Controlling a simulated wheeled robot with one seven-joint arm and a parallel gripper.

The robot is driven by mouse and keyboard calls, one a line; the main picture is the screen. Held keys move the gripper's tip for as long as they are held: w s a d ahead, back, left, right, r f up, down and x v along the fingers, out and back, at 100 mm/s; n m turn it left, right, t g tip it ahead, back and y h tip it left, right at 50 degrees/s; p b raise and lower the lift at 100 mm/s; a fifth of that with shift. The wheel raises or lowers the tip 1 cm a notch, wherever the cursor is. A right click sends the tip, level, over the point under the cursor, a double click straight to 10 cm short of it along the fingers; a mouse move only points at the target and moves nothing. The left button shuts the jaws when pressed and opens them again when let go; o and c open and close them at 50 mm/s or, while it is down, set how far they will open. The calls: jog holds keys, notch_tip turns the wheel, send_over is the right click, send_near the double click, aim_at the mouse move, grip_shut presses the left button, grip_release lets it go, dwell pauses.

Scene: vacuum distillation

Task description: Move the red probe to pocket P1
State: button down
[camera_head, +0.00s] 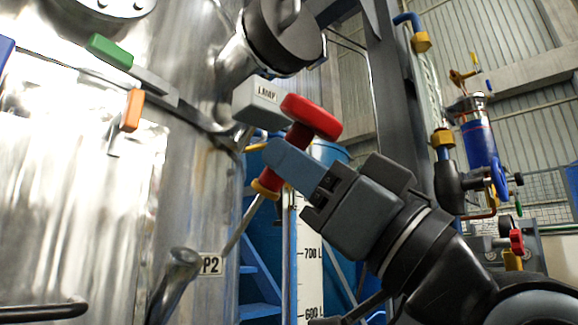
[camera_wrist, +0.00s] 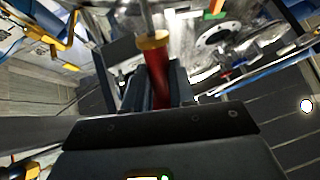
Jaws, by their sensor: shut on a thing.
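The red probe (camera_head: 312,118) has a red round head, a red handle, a yellow collar and a thin metal stem. In the head view my gripper (camera_head: 283,160) is shut on its red handle, and the probe is tilted with its head up right and its stem down left. The stem's lower end shows near the P2 label (camera_head: 211,264); I cannot tell whether it touches anything. A grey metal pocket tube (camera_head: 178,268) stands beside that label. In the wrist view the red handle (camera_wrist: 158,82) sits between the fingers. No P1 label is readable.
A shiny steel vessel (camera_head: 70,200) fills the left, with a green-handled item (camera_head: 110,52) and an orange-handled item (camera_head: 132,110) on it. A grey labelled box (camera_head: 259,103) is close behind the probe head. A litre scale (camera_head: 310,265) and a blue tank (camera_head: 262,240) stand behind.

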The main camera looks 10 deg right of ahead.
jog(key=shift+s+d+f, duration=0.2)
jog(key=shift+s+d, duration=0.4)
jog(key=shift+d, duration=0.1)
jog(key=shift+f+b, duration=0.1)
jog(key=shift+b, duration=0.2)
